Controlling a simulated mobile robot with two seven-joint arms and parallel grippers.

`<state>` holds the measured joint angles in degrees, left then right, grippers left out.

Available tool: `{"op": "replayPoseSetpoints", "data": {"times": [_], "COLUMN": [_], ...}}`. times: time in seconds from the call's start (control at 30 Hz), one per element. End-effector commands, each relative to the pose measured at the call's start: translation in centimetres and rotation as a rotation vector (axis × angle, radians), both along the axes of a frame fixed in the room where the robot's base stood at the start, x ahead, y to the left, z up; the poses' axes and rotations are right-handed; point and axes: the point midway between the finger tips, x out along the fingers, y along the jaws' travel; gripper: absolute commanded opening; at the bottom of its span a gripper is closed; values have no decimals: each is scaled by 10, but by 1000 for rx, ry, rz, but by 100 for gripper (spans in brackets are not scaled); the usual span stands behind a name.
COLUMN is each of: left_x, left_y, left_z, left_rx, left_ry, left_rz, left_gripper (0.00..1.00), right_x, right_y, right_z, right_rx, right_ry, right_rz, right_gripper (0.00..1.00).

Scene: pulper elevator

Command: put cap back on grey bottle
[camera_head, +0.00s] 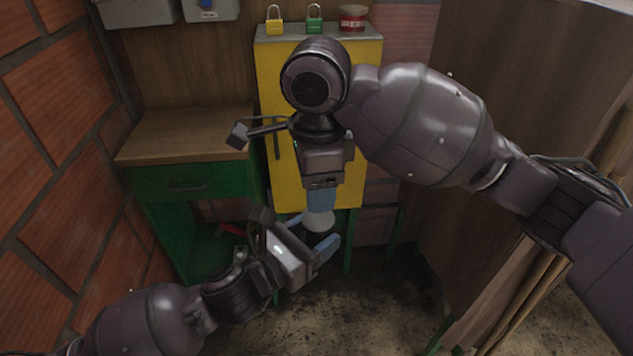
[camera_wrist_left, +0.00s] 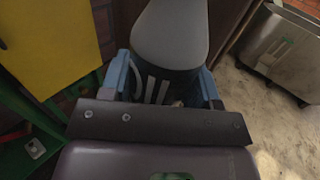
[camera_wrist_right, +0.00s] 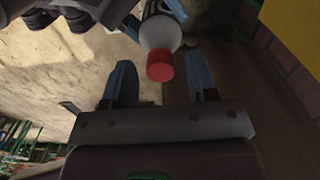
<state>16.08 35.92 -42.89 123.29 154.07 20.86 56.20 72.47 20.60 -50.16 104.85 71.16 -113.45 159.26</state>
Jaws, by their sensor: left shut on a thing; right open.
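The grey bottle (camera_head: 318,221), with a pale grey tapered top and dark lower body, is between the blue fingers of my left gripper (camera_head: 314,238), which is shut on it. The left wrist view shows its grey top (camera_wrist_left: 170,32) rising above the fingers. A red cap (camera_wrist_right: 160,66) sits at the bottle's tip in the right wrist view; how firmly it is seated cannot be told. My right gripper (camera_wrist_right: 161,82) is open above the bottle, one finger on each side of the cap and apart from it. The cap is hidden in the head view.
A yellow cabinet (camera_head: 372,130) stands behind the grippers, with a yellow padlock (camera_head: 275,26), a green padlock (camera_head: 314,25) and a red tin (camera_head: 352,18) on top. A green table (camera_head: 180,138) is at the left by a brick wall (camera_head: 50,120). A brown panel (camera_head: 480,60) stands right.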

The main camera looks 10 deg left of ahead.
Motion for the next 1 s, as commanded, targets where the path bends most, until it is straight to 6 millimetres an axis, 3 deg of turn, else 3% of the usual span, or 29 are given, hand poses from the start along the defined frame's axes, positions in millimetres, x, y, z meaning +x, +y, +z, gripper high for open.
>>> {"op": "replayPoseSetpoints", "data": {"times": [0.4, 0.67, 0.77, 1.0], "left_x": [0, 0, 0, 0], "left_y": [0, 0, 0, 0], "left_z": [1, 1, 1, 1], "left_rx": [-1, -1, -1, -1], "left_ry": [-2, -2, -2, -2], "left_rz": [0, 0, 0, 0], "left_gripper": [0, 0, 0, 0], "right_x": [0, 0, 0, 9], "right_y": [0, 0, 0, -4], "right_z": [42, 44, 45, 68], "right_rx": [0, 0, 1, -34], "right_ry": [-3, 0, -2, -79], "right_rz": [0, 0, 1, 1], "right_gripper": [53, 53, 48, 48]}}
